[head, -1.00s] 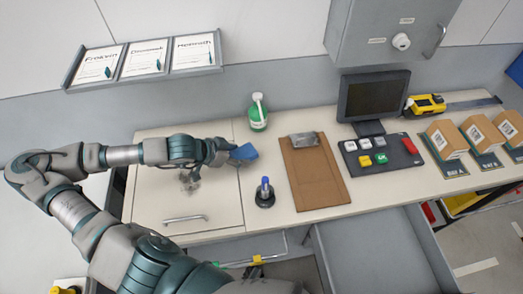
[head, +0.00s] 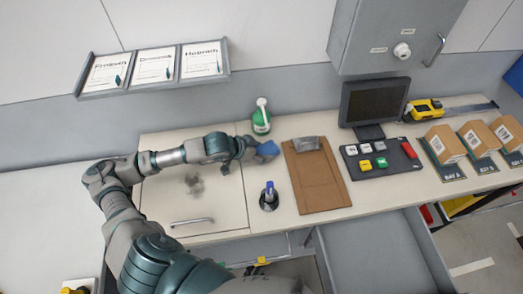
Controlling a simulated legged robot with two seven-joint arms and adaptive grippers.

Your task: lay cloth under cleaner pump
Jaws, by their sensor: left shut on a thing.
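The cleaner pump bottle (head: 261,118), green and white with a white top, stands upright at the back of the counter, left of the clipboard. My left gripper (head: 250,148) is shut on a blue cloth (head: 267,150). It holds the cloth just in front of the bottle, above the counter. The fingers are small and partly hidden by the arm. I cannot tell whether the cloth touches the counter. My right gripper is not in view.
A blue pen stands in a dark round holder (head: 269,196) in front of the cloth. A brown clipboard (head: 316,180) lies to the right. A grey smudge (head: 195,184) marks the pale panel (head: 215,205). A monitor (head: 374,103), button pad (head: 384,158) and boxes (head: 445,145) are further right.

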